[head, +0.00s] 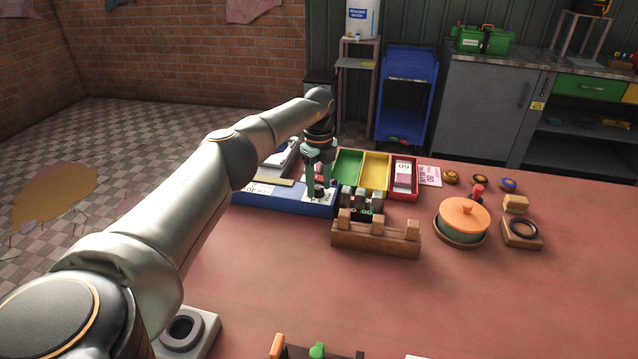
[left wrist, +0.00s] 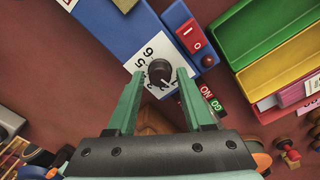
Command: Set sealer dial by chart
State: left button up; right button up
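The blue sealer (head: 290,204) lies at the table's far left edge. Its black dial knob (left wrist: 160,72) sits on a white numbered plate (left wrist: 147,58); a 6 and a 5 are readable, other numbers are partly hidden by the fingers. My left gripper (head: 319,188) points down over the dial. In the left wrist view its green fingers (left wrist: 160,76) are open, one on each side of the knob, with gaps between. The knob's exact setting is hard to read. My right gripper is not in view.
A red rocker switch (left wrist: 191,34) is beside the dial. Green (head: 347,152), yellow and red trays stand right of the sealer. A wooden rack (head: 375,240) stands in front of the dial, close to the gripper. A lidded pot (head: 462,218) is farther right.

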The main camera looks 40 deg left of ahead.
pick_arm(q)
grip_shut()
dwell(0.5)
jog(key=m+p, duration=0.1)
jog(key=m, duration=0.2)
jog(key=shift+r+m, duration=0.1)
jog(key=shift+m, duration=0.3)
jog(key=m, duration=0.4)
jog(key=shift+m, duration=0.3)
jog(key=m, duration=0.3)
jog(key=shift+m, duration=0.3)
jog(key=m, duration=0.4)
jog(key=shift+a+m+b, duration=0.1)
jog(key=shift+m+b, duration=0.2)
jog(key=m, duration=0.3)
jog(key=shift+m+b, duration=0.45)
jog(key=shift+m, duration=1.65)
